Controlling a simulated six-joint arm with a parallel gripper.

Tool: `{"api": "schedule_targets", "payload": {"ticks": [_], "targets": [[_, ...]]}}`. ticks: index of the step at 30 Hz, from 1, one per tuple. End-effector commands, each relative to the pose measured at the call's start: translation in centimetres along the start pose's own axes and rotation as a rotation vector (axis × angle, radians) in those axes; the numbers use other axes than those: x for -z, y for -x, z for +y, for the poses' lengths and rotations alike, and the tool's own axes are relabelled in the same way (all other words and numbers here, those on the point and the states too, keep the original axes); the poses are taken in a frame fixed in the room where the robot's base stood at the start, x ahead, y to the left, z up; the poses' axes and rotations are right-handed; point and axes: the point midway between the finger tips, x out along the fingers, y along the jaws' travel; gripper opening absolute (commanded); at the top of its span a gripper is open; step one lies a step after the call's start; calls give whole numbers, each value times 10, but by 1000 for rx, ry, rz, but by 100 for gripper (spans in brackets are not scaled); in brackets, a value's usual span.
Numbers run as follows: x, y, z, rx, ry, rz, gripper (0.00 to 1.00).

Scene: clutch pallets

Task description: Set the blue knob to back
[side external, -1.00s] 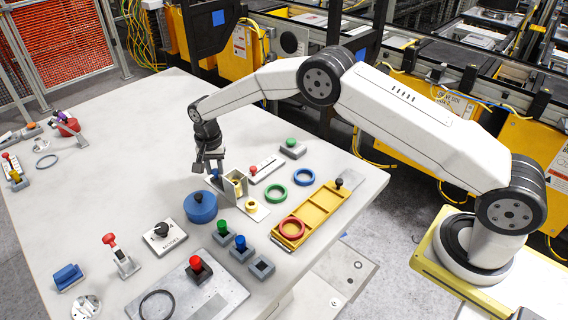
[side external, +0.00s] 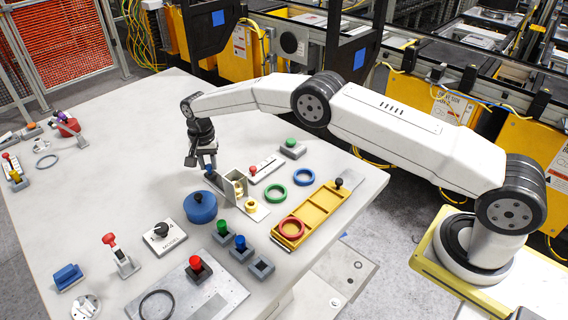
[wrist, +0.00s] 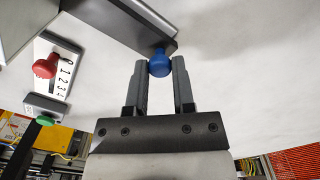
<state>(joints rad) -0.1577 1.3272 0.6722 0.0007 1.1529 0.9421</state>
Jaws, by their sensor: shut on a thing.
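The blue knob (wrist: 159,65) is round and sits at the end of a dark grey bar (wrist: 130,22) in the wrist view. My gripper (wrist: 160,68) has one finger on each side of the knob and is shut on it. In the side view my gripper (side external: 205,164) is low over the table, at the left end of a grey metal bracket (side external: 229,190). Only a little of the blue knob (side external: 209,168) shows there under the fingers. The rest of its mount is largely hidden by my gripper and the bracket.
A red-knobbed slider with numbers (side external: 266,169) and a green button (side external: 291,147) stand to the right. A large blue round lid (side external: 200,208) is just in front of my gripper.

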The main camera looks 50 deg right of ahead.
Motion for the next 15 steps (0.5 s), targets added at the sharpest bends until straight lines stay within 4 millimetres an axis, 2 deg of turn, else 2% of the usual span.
{"api": "schedule_targets", "payload": {"ticks": [1,3,4,15], "targets": [[3,2,-3,17,-1,13,37],[3,2,-3,16,-1,12,60],[3,2,-3,15,-1,12,66],[2,3,-2,10,-1,8,66]]}}
